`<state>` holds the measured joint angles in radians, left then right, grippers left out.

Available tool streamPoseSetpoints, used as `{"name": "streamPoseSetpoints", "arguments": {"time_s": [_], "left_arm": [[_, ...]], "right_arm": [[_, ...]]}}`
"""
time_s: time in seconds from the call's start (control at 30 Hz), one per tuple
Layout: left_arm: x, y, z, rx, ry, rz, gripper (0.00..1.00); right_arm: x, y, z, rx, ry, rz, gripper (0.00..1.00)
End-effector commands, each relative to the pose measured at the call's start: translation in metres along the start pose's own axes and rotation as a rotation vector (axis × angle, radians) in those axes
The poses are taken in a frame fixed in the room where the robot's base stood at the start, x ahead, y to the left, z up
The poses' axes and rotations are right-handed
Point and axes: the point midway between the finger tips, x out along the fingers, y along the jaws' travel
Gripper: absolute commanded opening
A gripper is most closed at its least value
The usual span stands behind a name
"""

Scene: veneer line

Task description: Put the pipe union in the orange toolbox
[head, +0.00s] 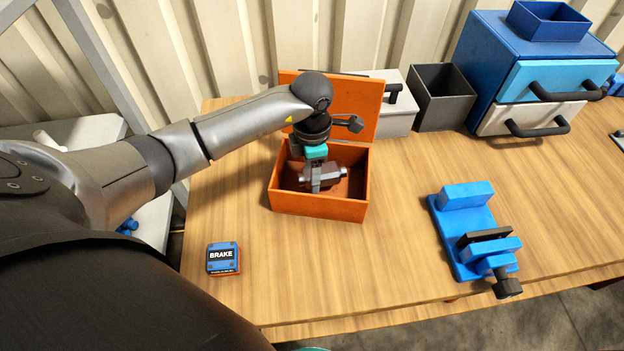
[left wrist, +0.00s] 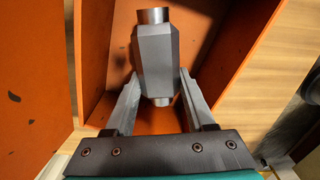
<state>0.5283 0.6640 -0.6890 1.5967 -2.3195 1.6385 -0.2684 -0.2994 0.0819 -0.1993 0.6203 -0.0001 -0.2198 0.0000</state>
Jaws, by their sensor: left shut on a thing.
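The orange toolbox (head: 318,206) stands on the wooden table with its lid raised at the back. My left gripper (head: 317,186) reaches down over its opening. It is shut on the pipe union (head: 337,174), a grey metal fitting with a wider faceted middle and narrower round ends. In the left wrist view the pipe union (left wrist: 156,60) lies between the two fingers (left wrist: 158,95), with the orange walls around it. The union appears within or just above the opening; I cannot tell whether it touches the toolbox floor. My right gripper is not in view.
A small BRAKE box (head: 223,258) lies front left. A blue vise (head: 470,235) stands at the right. Behind are a grey case (head: 393,118), a dark open bin (head: 441,98) and a blue drawer cabinet (head: 535,60). The table between toolbox and vise is clear.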

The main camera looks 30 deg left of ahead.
Motion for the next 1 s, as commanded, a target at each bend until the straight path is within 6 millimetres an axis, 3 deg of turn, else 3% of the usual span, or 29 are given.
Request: {"name": "streamPoseSetpoints", "arguments": {"time_s": [0.17,0.53,0.57,0.8,1.0], "left_arm": [[0.025,0.0,0.001,-0.001,-0.001,-0.001,0.0],[0.03,0.0,0.001,0.0,-0.002,0.001,0.0],[0.029,0.0,0.0,0.0,0.0,0.0,0.58],[0.029,0.0,0.0,0.0,0.0,-0.001,0.85],[0.029,0.0,0.0,0.0,0.0,-0.001,0.85]], "right_arm": [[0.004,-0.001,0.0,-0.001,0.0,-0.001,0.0],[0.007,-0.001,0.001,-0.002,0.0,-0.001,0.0],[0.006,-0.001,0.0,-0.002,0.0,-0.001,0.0],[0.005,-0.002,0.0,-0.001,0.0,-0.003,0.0],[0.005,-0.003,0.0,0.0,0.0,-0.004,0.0]]}}
